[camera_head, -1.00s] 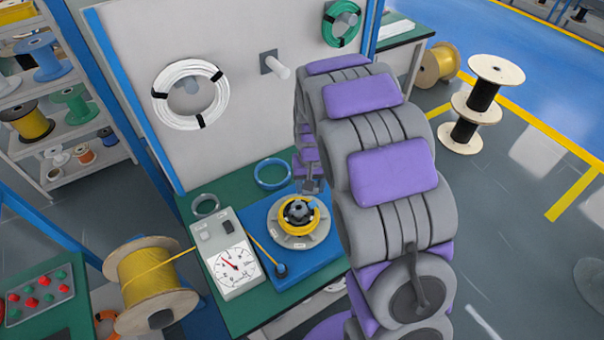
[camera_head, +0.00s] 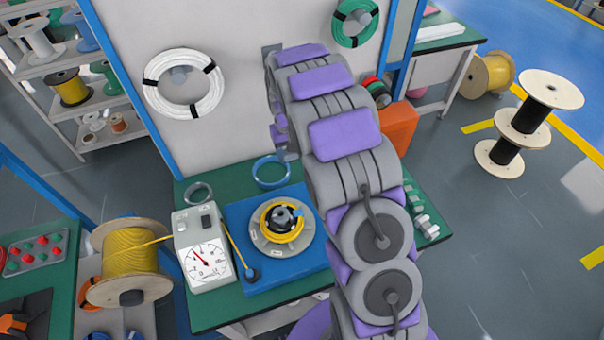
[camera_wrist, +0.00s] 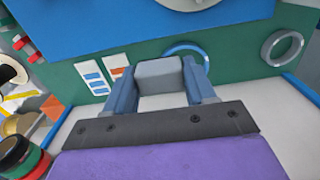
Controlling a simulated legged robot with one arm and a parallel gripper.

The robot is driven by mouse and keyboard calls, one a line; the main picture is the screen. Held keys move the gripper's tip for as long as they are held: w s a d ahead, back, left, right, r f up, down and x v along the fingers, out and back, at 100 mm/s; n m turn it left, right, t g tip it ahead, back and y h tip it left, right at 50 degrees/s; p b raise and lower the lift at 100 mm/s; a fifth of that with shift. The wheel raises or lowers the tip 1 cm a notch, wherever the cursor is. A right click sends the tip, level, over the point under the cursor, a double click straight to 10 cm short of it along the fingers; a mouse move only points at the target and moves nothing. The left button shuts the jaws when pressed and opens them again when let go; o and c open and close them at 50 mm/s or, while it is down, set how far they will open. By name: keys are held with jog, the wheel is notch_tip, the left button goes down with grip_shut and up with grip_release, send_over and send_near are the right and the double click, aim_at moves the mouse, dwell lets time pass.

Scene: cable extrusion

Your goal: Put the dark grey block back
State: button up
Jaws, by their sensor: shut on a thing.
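My gripper (camera_wrist: 160,82) is shut on a grey block (camera_wrist: 159,75), held between its two blue-grey fingers in the wrist view. The block is raised in front of the green bench and near the white back panel. In the head view my arm mostly hides the gripper and the block, near the blue ring on the bench. I cannot tell whether the block touches anything.
A blue ring (camera_head: 271,172) and a grey ring (camera_head: 198,193) lie on the green bench. A blue board (camera_head: 235,213) carries a round holder with a yellow coil (camera_head: 283,221). A dial box (camera_head: 207,262) stands left. White cable (camera_head: 183,83) hangs on the panel.

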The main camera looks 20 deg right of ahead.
jog(key=w+d+f, duration=0.2)
jog(key=w+f, duration=0.2)
jog(key=f, duration=0.1)
jog(key=b, duration=0.2)
send_over(304, 176)
notch_tip(304, 176, down, 12)
jog(key=shift+s+a+r, duration=0.1)
jog(key=shift+r, duration=0.15)
jog(key=f, duration=0.1)
jog(key=d+f, duration=0.1)
jog(key=f, duration=0.3)
jog(key=shift+d+b, duration=0.3)
jog(key=shift+a+f, duration=0.15)
jog(key=shift+f, duration=0.15)
jog(key=shift+a+r, duration=0.1)
jog(key=shift+a, duration=0.4)
jog(key=o, duration=0.7)
jog(key=shift+d, duration=0.4)
